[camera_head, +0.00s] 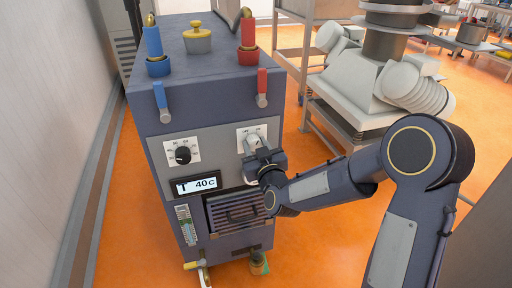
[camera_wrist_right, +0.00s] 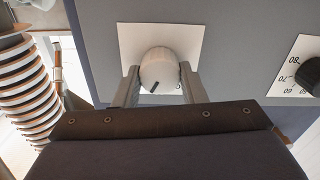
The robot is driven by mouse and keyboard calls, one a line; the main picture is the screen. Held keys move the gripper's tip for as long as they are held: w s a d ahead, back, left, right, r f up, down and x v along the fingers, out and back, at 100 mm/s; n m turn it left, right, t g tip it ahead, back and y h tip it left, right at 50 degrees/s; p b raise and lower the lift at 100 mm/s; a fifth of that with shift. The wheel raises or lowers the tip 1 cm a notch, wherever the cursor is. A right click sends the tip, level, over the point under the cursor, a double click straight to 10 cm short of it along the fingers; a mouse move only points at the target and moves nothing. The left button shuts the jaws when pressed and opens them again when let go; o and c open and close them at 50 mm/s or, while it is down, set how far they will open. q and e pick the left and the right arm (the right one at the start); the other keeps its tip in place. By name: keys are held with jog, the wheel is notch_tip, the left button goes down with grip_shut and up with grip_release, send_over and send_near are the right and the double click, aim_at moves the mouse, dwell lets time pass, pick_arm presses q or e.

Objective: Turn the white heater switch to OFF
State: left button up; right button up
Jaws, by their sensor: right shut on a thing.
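The white heater switch is a round knob (camera_wrist_right: 159,68) with a dark pointer mark, on a white square plate (camera_wrist_right: 130,38) on the front panel. In the wrist view the mark points to the lower left; this view looks upside down. In the head view its plate (camera_head: 243,134) is at the upper right of the machine's front, and my gripper partly covers the knob. My right gripper (camera_wrist_right: 159,84) is shut on the knob, one finger on each side. It also shows in the head view (camera_head: 255,147). My left gripper is not in view.
A black dial (camera_head: 183,155) sits left of the switch, above a display (camera_head: 197,185) reading 40 C. Blue (camera_head: 160,95) and red (camera_head: 262,87) levers hang at the panel's top. A vent grille (camera_head: 236,212) lies below my right gripper. A metal rack (camera_head: 300,60) stands behind.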

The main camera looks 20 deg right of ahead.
jog(key=shift+n+b, duration=0.55)
jog(key=shift+n, duration=0.45)
jog(key=n, duration=0.2)
jog(key=shift+a+n+b, duration=0.1)
jog(key=shift+n+b, duration=0.3)
jog(key=n, duration=0.3)
jog(key=shift+n, duration=1.7)
jog(key=shift+f, duration=0.1)
jog(key=o, duration=1)
